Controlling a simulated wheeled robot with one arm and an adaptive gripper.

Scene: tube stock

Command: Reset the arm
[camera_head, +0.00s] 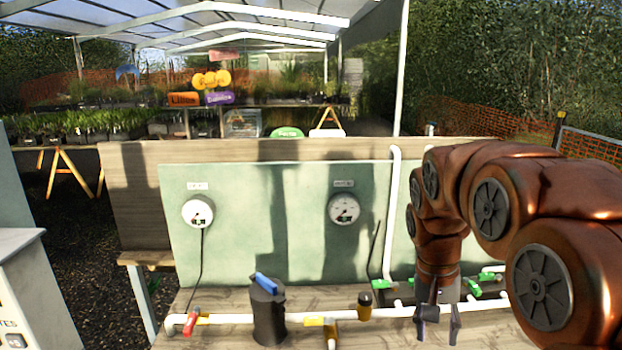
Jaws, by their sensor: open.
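My copper-coloured arm (510,190) reaches in from the right and bends downward over the bench. My gripper (437,322) hangs at its end, pointing down, with its two dark fingers apart. Nothing shows between the fingers. The gripper is in front of the white pipe, at the right part of the bench; I cannot tell whether it touches the pipe or the bench.
A white pipe (240,319) with a red-handled valve (191,322) runs along the wooden bench. A dark canister (268,315) with a blue handle stands left of centre. Two gauges (198,211) (343,208) sit on the green panel (265,230). Green valves (467,286) lie behind the gripper.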

